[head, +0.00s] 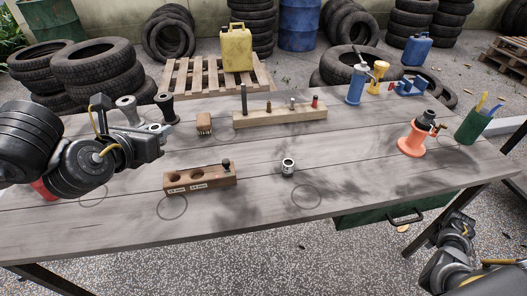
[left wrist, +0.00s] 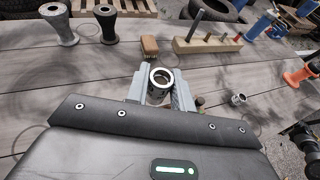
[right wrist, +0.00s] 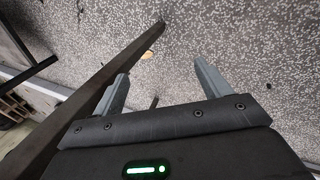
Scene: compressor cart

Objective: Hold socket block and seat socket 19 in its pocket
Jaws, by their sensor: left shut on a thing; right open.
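The wooden socket block (head: 200,182) lies on the table with two open round pockets and a small dark piece at its right end. Its labels are too small to read. A metal socket (head: 288,167) stands on the table right of the block; it also shows in the left wrist view (left wrist: 237,99). My left gripper (head: 163,132) is above the table, left of and behind the block. In the left wrist view it is shut on another metal socket (left wrist: 159,80), its open end showing. I cannot read either socket's size. My right gripper (right wrist: 160,85) is open and empty, beyond the table's right front edge.
A wooden rail with upright pegs (head: 280,117) and a brown brush-like block (head: 204,123) lie behind. An orange stand (head: 411,142) and green cup (head: 470,127) stand at right. A green drawer (head: 380,213) hangs under the front edge. The front middle of the table is clear.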

